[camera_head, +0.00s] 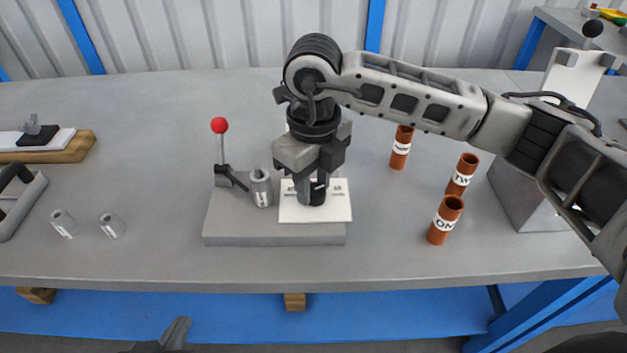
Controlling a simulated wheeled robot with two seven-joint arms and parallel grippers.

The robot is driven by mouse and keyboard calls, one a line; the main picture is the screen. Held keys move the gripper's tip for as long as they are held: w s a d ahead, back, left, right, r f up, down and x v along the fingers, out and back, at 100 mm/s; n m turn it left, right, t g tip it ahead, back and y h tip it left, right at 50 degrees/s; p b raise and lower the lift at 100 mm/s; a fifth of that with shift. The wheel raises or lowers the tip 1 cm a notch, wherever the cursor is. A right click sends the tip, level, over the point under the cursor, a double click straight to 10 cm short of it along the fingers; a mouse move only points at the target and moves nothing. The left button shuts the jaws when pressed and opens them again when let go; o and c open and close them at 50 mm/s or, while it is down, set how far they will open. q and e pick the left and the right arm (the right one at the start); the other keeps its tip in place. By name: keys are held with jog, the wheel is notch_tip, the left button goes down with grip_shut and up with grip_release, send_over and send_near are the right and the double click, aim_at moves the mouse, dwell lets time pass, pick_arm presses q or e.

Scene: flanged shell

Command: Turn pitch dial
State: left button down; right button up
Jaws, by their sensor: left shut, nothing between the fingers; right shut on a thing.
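A white plate (340,211) with dark markings lies on the right part of a grey base block (240,229). The black pitch dial (319,196) stands on the plate, mostly hidden by the gripper. My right gripper (311,187) points straight down over the plate, shut on the dial. My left gripper (175,335) shows only as a grey finger at the bottom edge, in front of the table and away from the plate. It is shut and empty.
A red-knobbed lever (219,126) and a grey labelled cylinder (261,188) stand on the block's left. Two more grey cylinders (63,224) stand at left. Three orange labelled tubes (445,220) stand at right, near a grey box (517,195). The table's front middle is bare.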

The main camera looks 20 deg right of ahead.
aim_at(314, 189)
dwell(0.4)
jog(key=o, duration=1)
jog(key=shift+c, duration=0.2)
jog(key=shift+r, duration=0.1)
pick_arm(q)
jog(key=shift+s+p, duration=0.1)
jog(key=shift+p, duration=0.45)
pick_arm(e)
notch_tip(314, 189, up, 16)
